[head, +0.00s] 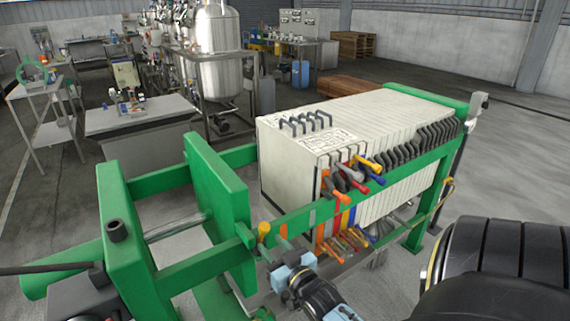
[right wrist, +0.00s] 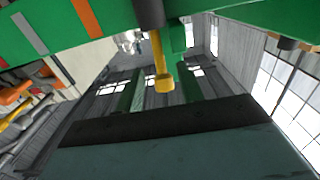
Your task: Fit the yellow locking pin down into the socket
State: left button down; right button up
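My left gripper does not show.
The press has a stack of white plates (head: 335,130) between green rails. Coloured valve handles (head: 352,180) stick out right of my right gripper. A white table (head: 140,118) and a steel tank (head: 217,45) stand behind. Open floor lies at the far right.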

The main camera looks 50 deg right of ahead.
jog(key=v, duration=0.5)
jog(key=shift+s+r, duration=0.35)
jog(key=shift+c, duration=0.5)
